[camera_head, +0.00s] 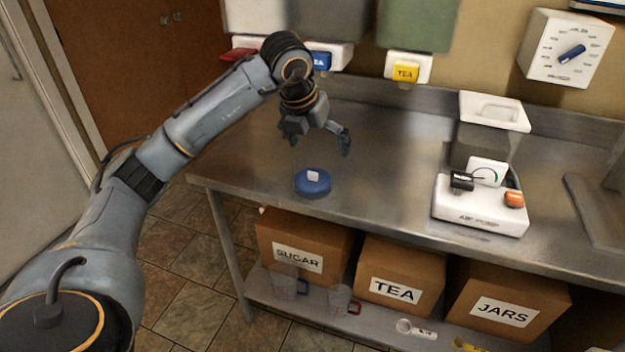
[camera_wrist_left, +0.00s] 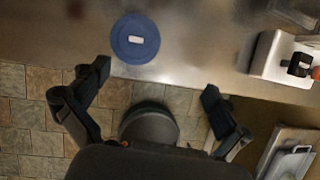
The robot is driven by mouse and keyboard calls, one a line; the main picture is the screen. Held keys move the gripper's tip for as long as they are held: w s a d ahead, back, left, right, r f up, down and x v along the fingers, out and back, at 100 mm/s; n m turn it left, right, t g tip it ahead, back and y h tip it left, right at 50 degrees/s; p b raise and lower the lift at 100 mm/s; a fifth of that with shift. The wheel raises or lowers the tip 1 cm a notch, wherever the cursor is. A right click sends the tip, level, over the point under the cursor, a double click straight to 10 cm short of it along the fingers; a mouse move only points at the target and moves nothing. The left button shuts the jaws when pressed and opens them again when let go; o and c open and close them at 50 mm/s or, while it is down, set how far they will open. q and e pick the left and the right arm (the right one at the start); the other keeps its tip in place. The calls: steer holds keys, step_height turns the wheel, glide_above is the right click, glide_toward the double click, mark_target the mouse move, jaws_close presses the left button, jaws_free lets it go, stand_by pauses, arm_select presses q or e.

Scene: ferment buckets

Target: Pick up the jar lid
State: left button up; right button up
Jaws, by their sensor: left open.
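The jar lid (camera_head: 313,183) is a round blue disc with a small white block or label on top. It lies on the steel counter near its front left edge. In the left wrist view the lid (camera_wrist_left: 135,40) is beyond the fingertips, near the counter edge. My left gripper (camera_head: 318,143) is above the counter, above the lid in the head view and apart from it. Its fingers (camera_wrist_left: 155,80) are spread wide with nothing between them. My right gripper is not in view.
A white air pump unit (camera_head: 480,208) with a gauge stands on the counter to the right. Boxes labelled SUGAR (camera_head: 305,240), TEA (camera_head: 400,272) and JARS (camera_head: 508,300) sit on the shelf below. The middle counter (camera_head: 385,160) is clear.

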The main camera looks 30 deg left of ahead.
arm_select(q)
steer(key=a+y, duration=0.1)
steer(key=a, duration=0.1)
steer(key=n, duration=0.1)
glide_above(313, 172)
steer(key=s, duration=0.2)
step_height(313, 172, down, 7)
steer(key=shift+w+d+r+p, duration=0.1)
steer(key=shift+d+r+p, duration=0.05)
steer(key=shift+p, duration=0.15)
steer(key=shift+p+x, duration=0.6)
steer(key=shift+x, duration=2.15)
steer(key=shift+s, duration=0.2)
steer(key=shift+c, duration=0.2)
